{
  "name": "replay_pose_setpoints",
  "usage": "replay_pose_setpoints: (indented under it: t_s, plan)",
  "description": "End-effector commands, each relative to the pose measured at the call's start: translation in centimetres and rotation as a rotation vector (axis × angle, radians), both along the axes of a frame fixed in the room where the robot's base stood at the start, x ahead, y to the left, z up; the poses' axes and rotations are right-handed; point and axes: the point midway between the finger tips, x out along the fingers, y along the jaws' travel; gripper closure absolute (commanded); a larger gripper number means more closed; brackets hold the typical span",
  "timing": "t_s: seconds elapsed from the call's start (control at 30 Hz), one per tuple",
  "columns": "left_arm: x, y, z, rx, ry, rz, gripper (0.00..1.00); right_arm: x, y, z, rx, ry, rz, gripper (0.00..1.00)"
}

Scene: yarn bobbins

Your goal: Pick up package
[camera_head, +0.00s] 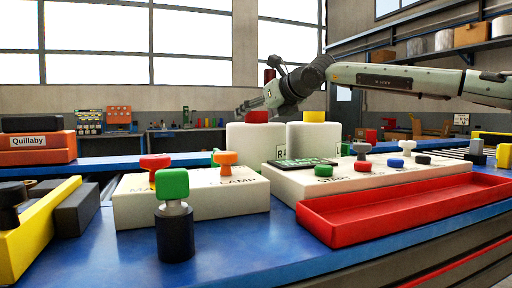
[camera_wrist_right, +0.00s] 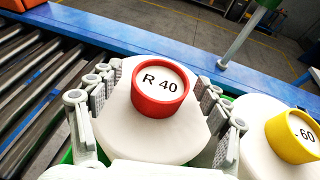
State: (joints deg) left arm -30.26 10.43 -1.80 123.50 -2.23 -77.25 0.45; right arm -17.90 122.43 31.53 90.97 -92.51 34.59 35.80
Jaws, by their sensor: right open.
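A white yarn package with a red core marked R 40 (camera_wrist_right: 155,125) is in the middle of the right wrist view. In the head view this package (camera_head: 249,138) stands behind the cream panels. A second white package with a yellow core marked 60 (camera_wrist_right: 293,140) stands close to its right; it also shows in the head view (camera_head: 314,140). My right gripper (camera_wrist_right: 155,98) is open, its jointed fingers on the left and right sides of the red-core package. Whether they touch it is unclear. In the head view my right gripper (camera_head: 250,106) is just above the red core. My left gripper is out of view.
Cream panels with coloured knobs (camera_head: 212,203) and a red tray (camera_head: 405,208) sit on the blue bench in front. A green-capped knob (camera_head: 175,222) stands nearest. Metal rollers (camera_wrist_right: 30,80) lie left of the packages, and a blue rail (camera_wrist_right: 130,33) runs behind them.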

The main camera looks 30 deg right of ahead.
Motion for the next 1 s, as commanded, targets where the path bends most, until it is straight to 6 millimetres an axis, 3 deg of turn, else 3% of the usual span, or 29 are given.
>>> replay_pose_setpoints:
  t_s: [0.3, 0.9, 1.0]
  plan:
    - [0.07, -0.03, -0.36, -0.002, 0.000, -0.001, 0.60, 0.45, -0.01, -0.11, 0.001, -0.003, 0.001, 0.26]
    - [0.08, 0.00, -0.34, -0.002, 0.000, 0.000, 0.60, 0.42, 0.00, -0.13, 0.001, -0.002, 0.001, 1.00]
    - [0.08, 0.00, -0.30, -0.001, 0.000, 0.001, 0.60, 0.39, 0.10, 0.54, 0.000, -0.014, 0.003, 1.00]
